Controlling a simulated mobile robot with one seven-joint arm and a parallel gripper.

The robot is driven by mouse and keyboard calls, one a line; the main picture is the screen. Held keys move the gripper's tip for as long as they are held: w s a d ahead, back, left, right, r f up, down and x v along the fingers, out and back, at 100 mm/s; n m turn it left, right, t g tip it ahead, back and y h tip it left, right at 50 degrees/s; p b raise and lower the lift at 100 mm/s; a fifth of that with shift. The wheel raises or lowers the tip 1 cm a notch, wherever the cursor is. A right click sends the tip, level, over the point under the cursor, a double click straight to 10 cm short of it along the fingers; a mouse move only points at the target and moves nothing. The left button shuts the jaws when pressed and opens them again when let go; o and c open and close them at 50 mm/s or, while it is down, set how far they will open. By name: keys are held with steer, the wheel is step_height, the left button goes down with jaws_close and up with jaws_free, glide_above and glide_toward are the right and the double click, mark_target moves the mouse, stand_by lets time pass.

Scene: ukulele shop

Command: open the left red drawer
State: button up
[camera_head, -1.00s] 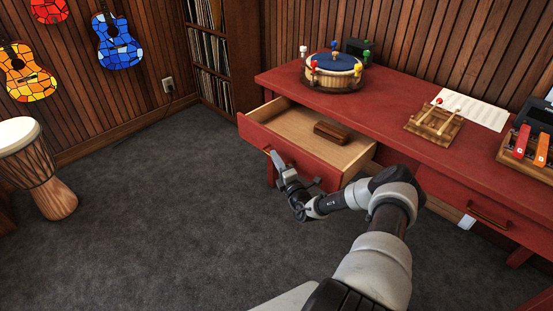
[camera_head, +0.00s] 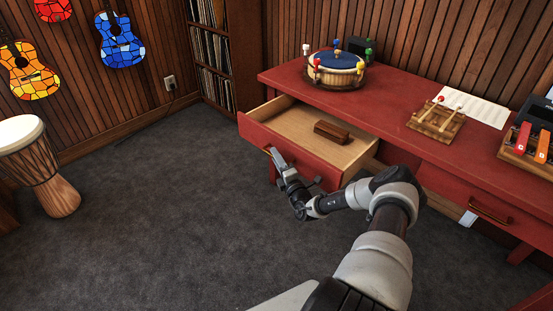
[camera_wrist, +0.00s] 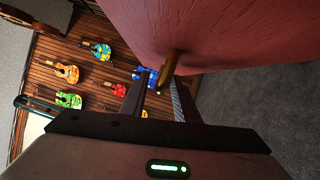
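The left red drawer (camera_head: 291,148) is pulled well out of the red desk in the head view. Its light wooden inside shows, with a brown wooden block (camera_head: 331,132) lying in it. My gripper (camera_head: 273,154) is at the drawer's brass-coloured handle (camera_head: 266,151), on the left part of the front. In the wrist view, the handle (camera_wrist: 171,65) lies between the two fingers of my gripper (camera_wrist: 162,82), which appear shut on it. The exact finger contact is partly hidden. The red drawer front (camera_wrist: 225,35) fills the upper right there.
The red desk (camera_head: 390,105) carries a round drum-like box (camera_head: 336,72) with coloured pegs, a wooden stand (camera_head: 436,122) and a paper sheet (camera_head: 478,108). A second drawer handle (camera_head: 490,213) is at right. A djembe (camera_head: 45,170) stands left. Grey carpet (camera_head: 165,220) is clear.

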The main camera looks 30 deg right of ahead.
steer(key=s+f+p, duration=0.1)
steer(key=s+p, duration=0.1)
steer(key=s, duration=1.5)
steer(key=shift+s+a+f+p, duration=0.15)
steer(key=shift+s+a+p, duration=0.05)
steer(key=shift+a+p, duration=0.2)
